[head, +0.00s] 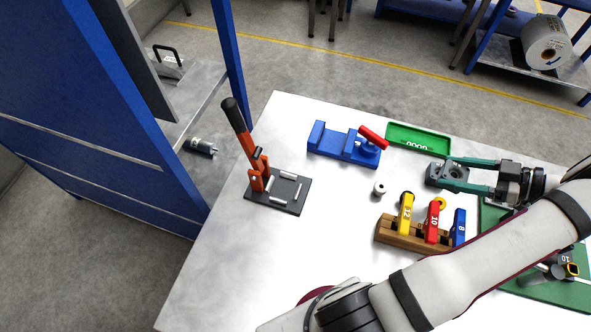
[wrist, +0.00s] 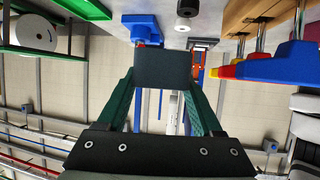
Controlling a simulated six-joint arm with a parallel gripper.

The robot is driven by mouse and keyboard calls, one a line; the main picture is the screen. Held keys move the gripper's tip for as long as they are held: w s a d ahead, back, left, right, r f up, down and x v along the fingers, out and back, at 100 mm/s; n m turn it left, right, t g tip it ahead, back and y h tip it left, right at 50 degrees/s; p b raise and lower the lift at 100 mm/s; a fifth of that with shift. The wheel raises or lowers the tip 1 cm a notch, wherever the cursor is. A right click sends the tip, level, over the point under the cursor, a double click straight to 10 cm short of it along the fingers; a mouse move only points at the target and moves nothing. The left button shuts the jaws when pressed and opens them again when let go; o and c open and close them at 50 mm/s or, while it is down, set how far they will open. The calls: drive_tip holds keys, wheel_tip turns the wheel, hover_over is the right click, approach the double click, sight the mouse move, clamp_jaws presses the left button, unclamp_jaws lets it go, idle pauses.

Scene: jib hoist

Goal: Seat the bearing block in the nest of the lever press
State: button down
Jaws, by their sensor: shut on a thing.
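The bearing block (head: 452,172) is a dark grey block with a round hole on top. My gripper (head: 461,175), with its teal fingers, is shut on it and holds it over the right part of the table. In the wrist view the block (wrist: 163,68) shows as a dark face between the fingers. The lever press (head: 259,172) is orange with a black-gripped lever, which leans up and back to the left. Its nest (head: 284,190) is a dark plate with several light bars around a bare middle, at the table's left, well away from my gripper.
A blue vise (head: 335,143) with a red handle and a green tray (head: 418,139) stand at the back. A wooden rack (head: 402,236) with yellow, red and blue-handled tools stands in front of the block.

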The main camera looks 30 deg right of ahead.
drive_tip(key=w+a, duration=0.5)
drive_tip(key=w, duration=0.4)
drive_tip(key=n+g+y, duration=0.2)
approach(265, 176)
drive_tip(key=w+a, duration=0.1)
drive_tip(key=w+a+r, duration=0.1)
drive_tip(key=w+a, duration=0.1)
drive_tip(key=shift+w+r, duration=0.15)
drive_tip(key=shift+r, duration=0.1)
drive_tip(key=shift+a+f, duration=0.15)
drive_tip(key=shift+f, duration=1.9)
drive_tip(key=shift+f, duration=1.5)
